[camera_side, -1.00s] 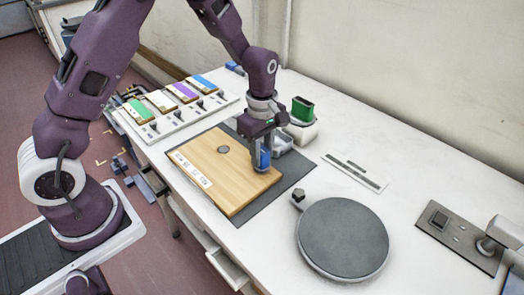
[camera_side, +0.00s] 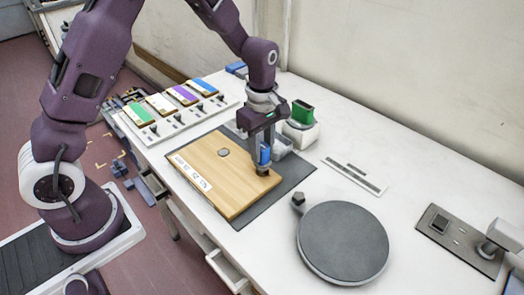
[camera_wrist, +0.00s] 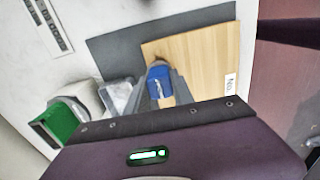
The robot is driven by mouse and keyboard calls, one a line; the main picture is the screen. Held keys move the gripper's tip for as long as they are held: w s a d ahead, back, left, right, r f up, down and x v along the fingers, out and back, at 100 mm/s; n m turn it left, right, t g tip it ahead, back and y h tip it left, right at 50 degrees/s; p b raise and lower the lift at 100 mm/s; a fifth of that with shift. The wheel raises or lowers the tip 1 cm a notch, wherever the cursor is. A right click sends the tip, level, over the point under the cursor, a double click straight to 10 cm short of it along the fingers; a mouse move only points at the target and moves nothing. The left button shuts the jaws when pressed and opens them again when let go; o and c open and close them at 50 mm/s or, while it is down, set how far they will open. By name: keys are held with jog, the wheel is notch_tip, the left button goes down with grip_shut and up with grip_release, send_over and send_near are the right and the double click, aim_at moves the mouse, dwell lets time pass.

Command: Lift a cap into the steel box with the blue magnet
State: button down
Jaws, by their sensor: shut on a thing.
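My gripper (camera_side: 263,160) is shut on the blue magnet (camera_side: 265,153), which stands upright between the fingers over the right part of a wooden board (camera_side: 210,177). The magnet shows between the fingers in the wrist view (camera_wrist: 160,82) too. A small dark piece is at the magnet's lower end; I cannot tell whether it is a cap, or whether it touches the board. A grey round cap (camera_side: 223,153) lies on the board, left of the gripper. A grey open box (camera_side: 282,146), probably the steel box, stands just behind the gripper; it also shows in the wrist view (camera_wrist: 117,95).
A green block in a white holder (camera_side: 302,115) stands behind the box. A round grey plate (camera_side: 343,242) is at the front right. A rack with coloured blocks (camera_side: 170,108) is at the left. A flat strip (camera_side: 355,173) lies at the right.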

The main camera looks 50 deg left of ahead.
jog(key=shift+r, duration=1.25)
jog(key=w+a+r, duration=0.2)
jog(key=w+a, duration=0.7)
jog(key=w, duration=0.1)
jog(key=shift+d+f, duration=0.15)
jog(key=shift+f, duration=3.2)
jog(key=shift+f, duration=0.4)
notch_tip(320, 180, up, 7)
